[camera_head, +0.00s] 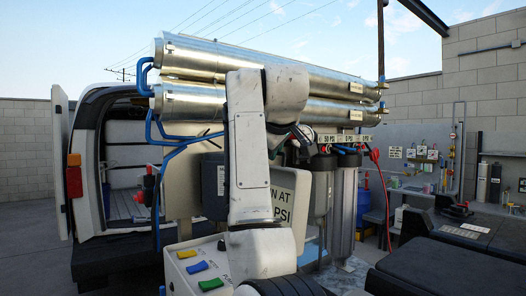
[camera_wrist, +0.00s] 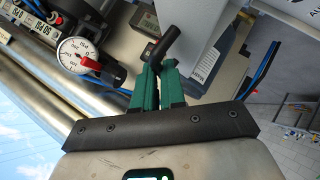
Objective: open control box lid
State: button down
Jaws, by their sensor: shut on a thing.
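In the wrist view, my gripper (camera_wrist: 158,72) has green fingers close together around a short black handle (camera_wrist: 160,45). The handle's upper end sticks out past the fingertips, tilted to the right. A grey box (camera_wrist: 188,22) with a labelled, darker face is just right of the fingers; I take it as the control box. Its lid looks closed, but I cannot see how the handle joins it. In the head view, a dark grey box (camera_head: 213,185) shows left of my arm, partly covered. My arm hides the gripper's fingertips there.
A pressure gauge (camera_wrist: 78,53) with a red part sits close left of the fingers. Large metal tubes (camera_head: 190,102) run across above. A sign (camera_head: 285,205), filter housings (camera_head: 342,205) and blue hoses (camera_head: 165,150) crowd the arm. A white van (camera_head: 100,160) stands behind at left.

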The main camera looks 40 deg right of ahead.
dwell(0.3)
jog(key=c, duration=1.2)
grip_release()
jog(key=b+v, duration=0.3)
jog(key=v, duration=0.7)
jog(key=shift+s+r, duration=0.25)
jog(key=shift+s, duration=0.05)
jog(key=shift+a, duration=0.15)
